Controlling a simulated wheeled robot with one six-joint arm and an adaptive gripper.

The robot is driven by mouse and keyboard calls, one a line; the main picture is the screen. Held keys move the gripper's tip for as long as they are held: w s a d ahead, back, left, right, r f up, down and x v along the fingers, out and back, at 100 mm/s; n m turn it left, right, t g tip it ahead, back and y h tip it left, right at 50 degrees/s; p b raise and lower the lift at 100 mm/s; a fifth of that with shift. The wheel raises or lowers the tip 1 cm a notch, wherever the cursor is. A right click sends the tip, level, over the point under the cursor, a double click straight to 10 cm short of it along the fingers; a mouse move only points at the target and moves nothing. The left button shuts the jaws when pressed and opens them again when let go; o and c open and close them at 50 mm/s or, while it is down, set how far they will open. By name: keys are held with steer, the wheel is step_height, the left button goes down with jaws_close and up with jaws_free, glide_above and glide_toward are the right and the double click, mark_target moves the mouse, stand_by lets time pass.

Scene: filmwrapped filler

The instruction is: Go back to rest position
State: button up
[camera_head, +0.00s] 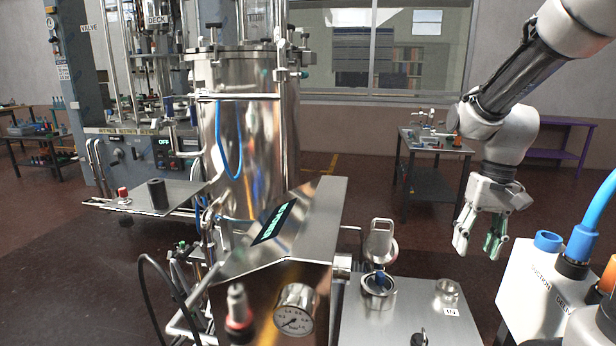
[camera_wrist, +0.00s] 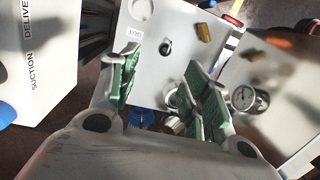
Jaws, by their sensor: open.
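My gripper (camera_head: 478,246) hangs from my white arm at the right of the head view, pointing down. Its fingers are apart, with green pads, and nothing shows between them. It is in the air beyond the right back edge of the steel table (camera_head: 395,318). In the wrist view the open fingers (camera_wrist: 160,95) frame the table's top, which carries a label and a dark knob. No held object shows in either view.
A tall steel tank (camera_head: 245,140) and a sloped steel console (camera_head: 275,225) with a gauge (camera_head: 295,310) stand at centre-left. A white box marked SUCTION (camera_head: 535,290) with a blue hose (camera_head: 597,215) is below right. A dark bench (camera_head: 432,160) stands behind.

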steer(key=s+d+r+n+t+h, duration=0.1)
steer(key=s+r+t, duration=0.4)
steer(key=s+r, duration=0.4)
steer(key=s, duration=0.3)
steer(key=shift+s+d+n, duration=0.2)
steer(key=shift+d+n, duration=0.15)
steer(key=shift+n, duration=0.05)
